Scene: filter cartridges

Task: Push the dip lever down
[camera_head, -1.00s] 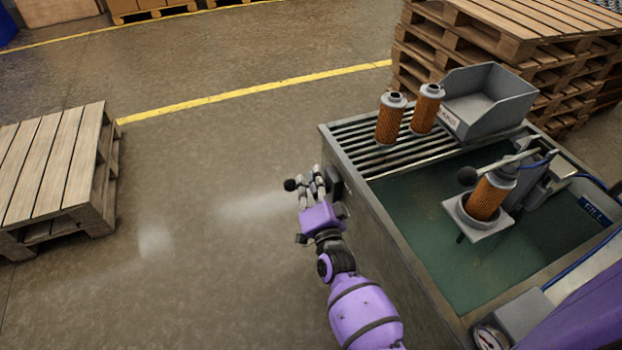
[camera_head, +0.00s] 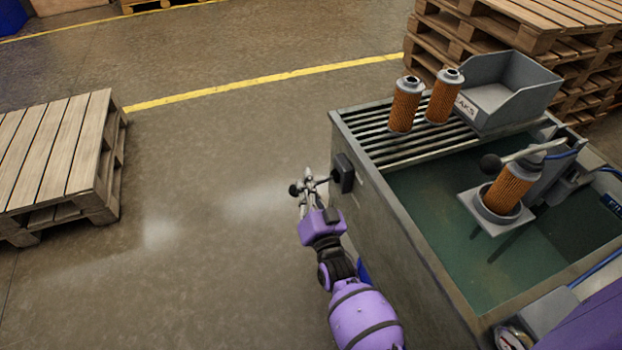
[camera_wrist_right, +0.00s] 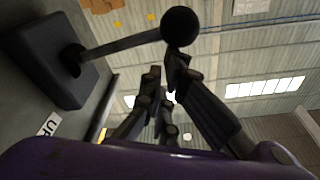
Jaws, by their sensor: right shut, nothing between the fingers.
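The dip lever, a dark rod with a black ball knob (camera_head: 293,190), sticks out from a black box (camera_head: 343,172) on the tank's outer side. In the right wrist view its knob (camera_wrist_right: 180,26) is above the fingers, with the rod running left to the box (camera_wrist_right: 50,58). My right gripper (camera_head: 307,182) is shut and empty, close beside the lever near the knob. In the wrist view its dark fingers (camera_wrist_right: 168,82) are just below the knob; whether they touch it I cannot tell. My left gripper is not in view.
The tank (camera_head: 395,215) of green liquid stands right of my arm. A cartridge (camera_head: 512,187) sits in a holder over it. Two orange cartridges (camera_head: 405,106) and a grey bin (camera_head: 510,88) stand on the grate. A pallet (camera_head: 60,150) lies left; floor between is clear.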

